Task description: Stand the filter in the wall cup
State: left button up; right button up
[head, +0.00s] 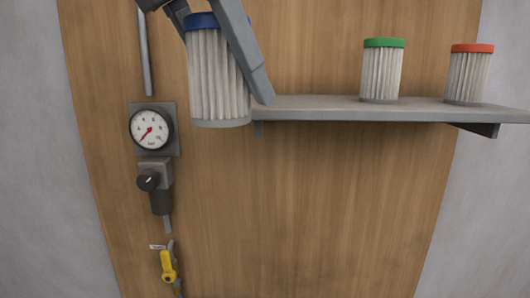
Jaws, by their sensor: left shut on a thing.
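A white pleated filter with a blue top cap (212,85) hangs upright at the upper left of the head view, in front of the wooden panel. My left gripper (222,60) is shut on this filter, with one grey finger running down along its right side; the other finger is mostly hidden or out of frame. The filter's lower end is in the air, near the left end of the shelf in the picture. I cannot make out a wall cup for certain. My right gripper is not in view.
A grey wall shelf (330,108) carries a green-capped filter (382,75) and a red-capped filter (468,77). Left of it are a pressure gauge (151,130), a regulator with a black knob (149,181) and a yellow valve handle (167,265). The panel below the shelf is clear.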

pick_arm(q)
jog(key=s+a+f+m+g+y, duration=0.1)
jog(key=a+f+m+g, duration=0.4)
jog(key=f+m, duration=0.8)
jog(key=s+a+f+m+g+y, duration=0.1)
jog(key=a+f+m+g+y, duration=0.2)
jog(key=f+m, duration=1)
jog(key=a+f+g, duration=0.2)
jog(key=a+f, duration=0.2)
jog(key=f, duration=0.6)
jog(key=shift+f+y, duration=0.2)
jog(key=shift+y, duration=0.1)
